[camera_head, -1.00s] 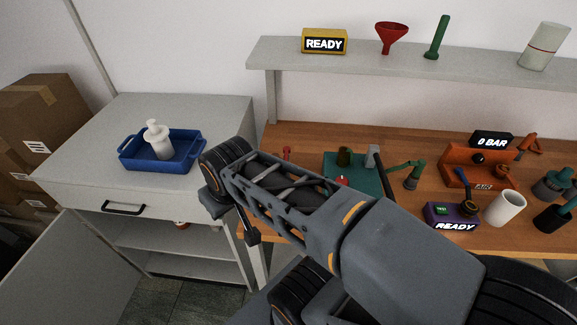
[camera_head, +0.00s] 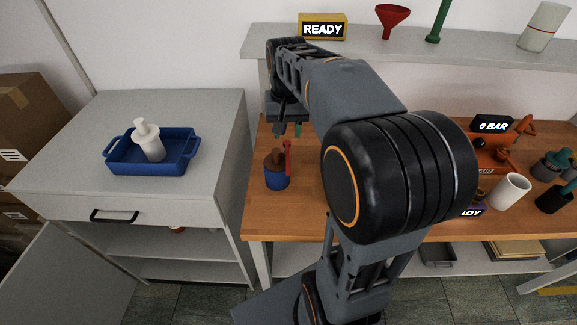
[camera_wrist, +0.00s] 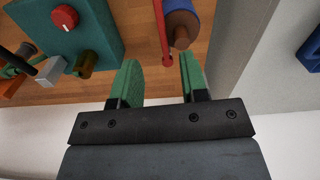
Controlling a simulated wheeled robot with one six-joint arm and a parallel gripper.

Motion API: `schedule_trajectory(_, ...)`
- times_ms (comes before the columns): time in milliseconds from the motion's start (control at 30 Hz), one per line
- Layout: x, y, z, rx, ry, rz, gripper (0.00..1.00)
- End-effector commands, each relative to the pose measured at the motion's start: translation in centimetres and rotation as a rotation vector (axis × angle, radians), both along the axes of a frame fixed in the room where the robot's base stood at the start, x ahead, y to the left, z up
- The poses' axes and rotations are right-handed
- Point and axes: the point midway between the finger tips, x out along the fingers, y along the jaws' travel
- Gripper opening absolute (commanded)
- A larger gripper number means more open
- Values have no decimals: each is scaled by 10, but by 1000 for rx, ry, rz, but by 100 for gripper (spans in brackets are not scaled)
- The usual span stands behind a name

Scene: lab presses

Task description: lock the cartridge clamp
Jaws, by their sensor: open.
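A blue cylindrical holder (camera_head: 277,180) with a brown cylinder (camera_head: 274,158) in its top stands at the left end of the wooden bench. A red lever (camera_head: 288,157) stands upright at its right side; this looks like the cartridge clamp. My gripper (camera_head: 288,130) is above and just behind it, partly hidden by my wrist. In the wrist view, my gripper (camera_wrist: 158,78) is open and empty, with green pads apart. The red lever (camera_wrist: 162,35) lies ahead of the gap between the pads, its round end nearest. The brown cylinder (camera_wrist: 183,28) is beside it, ahead of the right pad.
A teal block (camera_wrist: 75,40) with a red knob (camera_wrist: 65,17) is left in the wrist view. A white cabinet (camera_head: 60,170) left of the bench bears a blue tray (camera_head: 150,165) with a white bottle. A shelf (camera_head: 440,50) runs above the bench.

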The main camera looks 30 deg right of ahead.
Motion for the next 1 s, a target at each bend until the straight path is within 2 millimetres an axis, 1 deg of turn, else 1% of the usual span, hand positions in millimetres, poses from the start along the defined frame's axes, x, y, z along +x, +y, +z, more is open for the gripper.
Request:
schedule_trajectory(167, 1, -3, -25, 3, 13, -14, 40)
schedule_trajectory(400, 1, -3, -72, 3, 12, -13, 40)
schedule_trajectory(600, 1, -3, -105, 3, 11, -12, 40)
schedule_trajectory(800, 1, -3, -125, 2, 9, -12, 40)
schedule_trajectory(1000, 1, -3, -133, 2, 8, -11, 40)
